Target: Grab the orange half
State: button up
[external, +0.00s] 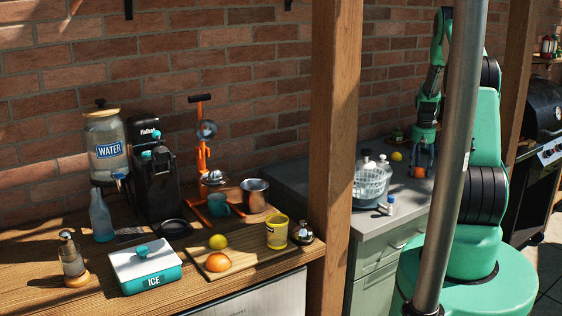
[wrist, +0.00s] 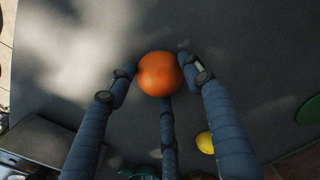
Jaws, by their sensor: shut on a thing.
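An orange fruit (wrist: 160,74) sits between the dark, jointed fingers of my gripper (wrist: 158,80) in the wrist view. Its rounded orange skin faces the camera; I cannot tell whether it is a half or a whole fruit. In the external view my gripper (external: 420,160) is low over the grey counter at the right, shut on this orange (external: 418,172). I cannot tell whether the orange touches the counter. Another orange piece, which looks like a half (external: 217,262), lies on the wooden board at the left, far from my gripper.
A lemon (external: 397,156) lies on the grey counter (external: 405,197) close to my gripper; it also shows in the wrist view (wrist: 205,142). A rack of bottles (external: 371,182) stands left of the gripper. A wooden post (external: 335,140) stands between the counters.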

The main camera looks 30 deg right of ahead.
aim_at(419, 169)
jog(key=shift+r, duration=0.55)
jog(key=shift+s+a+r, duration=0.1)
jog(key=shift+r, duration=0.5)
jog(key=shift+s+a+r, duration=0.1)
jog(key=shift+r, duration=0.5)
jog(key=s+a, duration=0.3)
jog(key=s+a+r, duration=0.1)
jog(key=s+a, duration=0.6)
jog(key=s, duration=0.1)
jog(key=shift+s+a+r+p, duration=0.15)
jog(key=shift+a+p, duration=0.1)
jog(key=shift+p, duration=0.1)
